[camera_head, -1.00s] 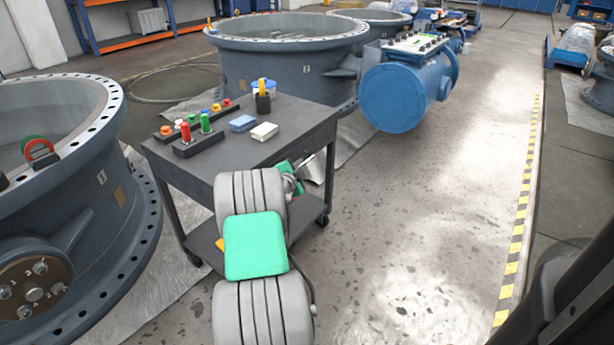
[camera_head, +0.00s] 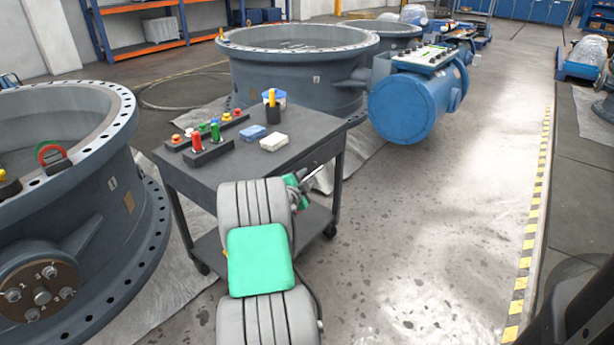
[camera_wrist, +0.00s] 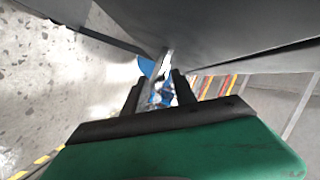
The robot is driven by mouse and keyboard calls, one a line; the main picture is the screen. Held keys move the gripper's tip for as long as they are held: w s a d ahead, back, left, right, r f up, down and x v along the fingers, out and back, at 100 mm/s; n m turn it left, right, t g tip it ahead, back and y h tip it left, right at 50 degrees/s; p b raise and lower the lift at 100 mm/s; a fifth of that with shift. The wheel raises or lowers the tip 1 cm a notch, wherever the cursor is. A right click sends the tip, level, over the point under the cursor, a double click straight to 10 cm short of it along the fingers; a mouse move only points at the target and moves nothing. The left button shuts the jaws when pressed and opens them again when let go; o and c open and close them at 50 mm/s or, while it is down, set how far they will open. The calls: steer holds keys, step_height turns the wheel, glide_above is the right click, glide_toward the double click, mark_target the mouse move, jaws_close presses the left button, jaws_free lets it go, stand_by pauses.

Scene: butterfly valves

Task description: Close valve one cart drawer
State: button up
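The dark grey cart (camera_head: 225,168) stands beside the large valve marked 1 (camera_head: 112,185). Its drawer front (camera_head: 322,160) shows on the right side under the top; my arm partly covers this side, and I cannot tell how far the drawer stands out. My gripper (camera_head: 303,182) is at that side, mostly hidden behind my arm. In the wrist view, the two black fingers of my gripper (camera_wrist: 158,82) are apart, with a thin grey bar or edge (camera_wrist: 160,64) ahead of them. I cannot tell whether they touch it. Nothing is clearly held.
Another large valve (camera_head: 300,70) and a blue cylinder (camera_head: 405,105) are behind. Open floor (camera_head: 430,230) lies to the right.

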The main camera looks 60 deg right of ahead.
steer(key=v, duration=0.5)
steer(key=shift+a+r+p, duration=0.1)
steer(key=shift+a+p, duration=0.15)
steer(key=shift+p, duration=0.15)
